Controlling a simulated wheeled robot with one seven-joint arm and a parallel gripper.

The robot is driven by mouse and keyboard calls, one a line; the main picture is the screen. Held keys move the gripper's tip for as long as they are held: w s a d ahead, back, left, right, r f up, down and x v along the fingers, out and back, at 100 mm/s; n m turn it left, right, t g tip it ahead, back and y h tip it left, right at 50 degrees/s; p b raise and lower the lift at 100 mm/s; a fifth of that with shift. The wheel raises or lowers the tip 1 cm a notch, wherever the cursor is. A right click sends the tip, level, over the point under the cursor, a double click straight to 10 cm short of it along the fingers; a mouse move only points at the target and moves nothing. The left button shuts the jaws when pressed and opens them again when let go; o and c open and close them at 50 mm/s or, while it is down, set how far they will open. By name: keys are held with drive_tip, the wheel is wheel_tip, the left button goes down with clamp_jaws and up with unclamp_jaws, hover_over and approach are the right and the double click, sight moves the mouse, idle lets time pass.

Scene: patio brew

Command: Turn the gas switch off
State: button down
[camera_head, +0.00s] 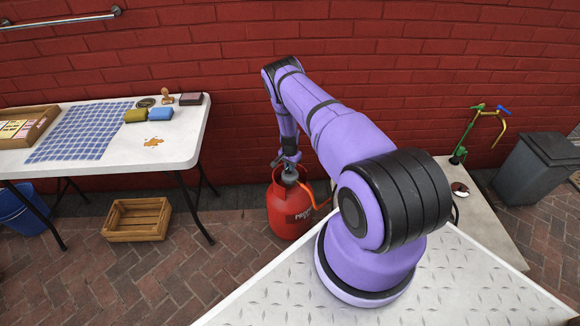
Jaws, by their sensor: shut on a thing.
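A red gas bottle (287,213) stands on the brick floor by the wall, in the middle of the head view. A grey regulator (290,174) sits on its top, with an orange hose (308,193) leading off to the right. My gripper (288,163) points down at the regulator from above and is shut on the gas switch there. The switch itself is too small and too covered by the gripper to tell its position. My purple arm hides part of the bottle's right surroundings.
A white table (187,144) at the left holds a checked cloth (85,130), sponges (160,114) and a wooden tray (40,122). At the right are a tap (468,135) and a grey bin (530,168).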

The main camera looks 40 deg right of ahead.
drive_tip(key=shift+m, duration=1.1)
idle(1.1)
drive_tip(key=c, duration=1.1)
unclamp_jaws()
drive_tip(key=shift+o, duration=0.2)
drive_tip(key=shift+r, duration=0.15)
wheel_tip(320, 180, up, 10)
drive_tip(key=shift+r, duration=0.25)
